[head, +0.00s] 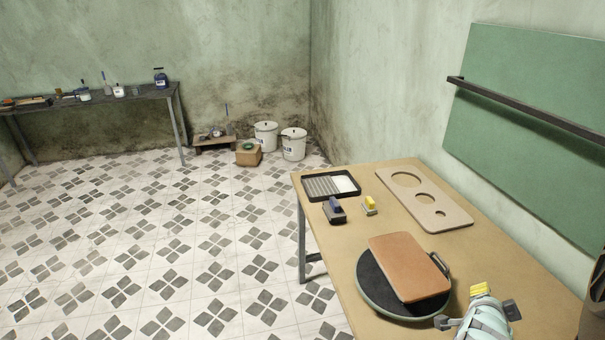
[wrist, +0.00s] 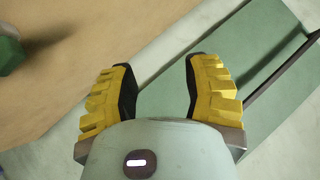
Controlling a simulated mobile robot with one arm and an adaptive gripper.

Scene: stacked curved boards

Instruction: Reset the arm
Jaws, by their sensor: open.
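My gripper (head: 481,290) is at the lower right of the head view, beside the round black disc (head: 373,291) and near the table's front part. In the wrist view, my gripper's two yellow ridged fingers (wrist: 158,88) stand wide apart with nothing between them. The brown curved board (head: 408,266) lies on the disc, and the gripper is apart from it. Part of my arm is cut off by the lower edge of the head view.
A green wall panel (head: 530,115) with a dark rail rises at the right.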

